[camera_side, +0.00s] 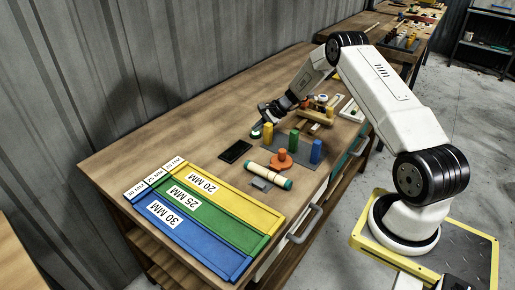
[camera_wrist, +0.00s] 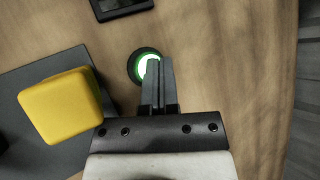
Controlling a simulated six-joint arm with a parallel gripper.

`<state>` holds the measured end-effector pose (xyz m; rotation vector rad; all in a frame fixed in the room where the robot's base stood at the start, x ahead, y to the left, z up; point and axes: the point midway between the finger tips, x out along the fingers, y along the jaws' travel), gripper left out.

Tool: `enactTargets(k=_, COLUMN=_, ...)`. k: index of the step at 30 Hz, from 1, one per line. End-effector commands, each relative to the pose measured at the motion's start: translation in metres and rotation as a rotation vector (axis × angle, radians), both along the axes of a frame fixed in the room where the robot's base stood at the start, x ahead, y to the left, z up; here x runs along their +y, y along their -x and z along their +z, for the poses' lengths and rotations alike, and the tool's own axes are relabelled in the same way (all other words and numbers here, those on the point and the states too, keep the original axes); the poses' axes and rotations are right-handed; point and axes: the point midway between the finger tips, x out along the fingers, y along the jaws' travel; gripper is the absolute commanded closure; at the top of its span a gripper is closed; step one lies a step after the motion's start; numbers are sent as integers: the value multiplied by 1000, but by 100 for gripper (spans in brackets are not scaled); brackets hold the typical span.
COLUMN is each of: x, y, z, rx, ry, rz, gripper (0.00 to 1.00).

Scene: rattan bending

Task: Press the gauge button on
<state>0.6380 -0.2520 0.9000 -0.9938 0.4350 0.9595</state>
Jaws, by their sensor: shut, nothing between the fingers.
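The gauge button, a round dark-green ring with a bright white-green centre, sits on the wooden bench (camera_side: 150,135). It shows in the side view (camera_side: 255,135) and in the wrist view (camera_wrist: 144,65). My gripper (camera_wrist: 159,62) is shut and empty. In the wrist view its fingertips overlap the right part of the button's centre; in the side view my gripper (camera_side: 266,122) points down just above or at the button. I cannot tell whether they touch. A flat black device, perhaps the gauge display, lies near the button in the side view (camera_side: 235,151) and at the wrist view's top edge (camera_wrist: 122,5).
A yellow block (camera_side: 268,132) stands close beside the button; it is large in the wrist view (camera_wrist: 62,103). Green (camera_side: 293,141) and blue (camera_side: 316,151) blocks share its grey plate. An orange piece (camera_side: 281,159), a pale roll (camera_side: 267,176) and coloured trays (camera_side: 207,219) lie nearer the front.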

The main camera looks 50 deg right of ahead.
Motion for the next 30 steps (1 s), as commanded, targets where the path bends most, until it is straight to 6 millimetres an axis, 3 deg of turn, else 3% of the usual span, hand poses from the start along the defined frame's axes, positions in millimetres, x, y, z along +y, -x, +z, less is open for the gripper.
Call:
enactTargets(k=8, x=0, y=0, z=9, rx=-1, ry=0, rz=0, gripper=100)
enactTargets(k=30, x=0, y=0, z=59, rx=-2, ry=0, rz=0, gripper=100)
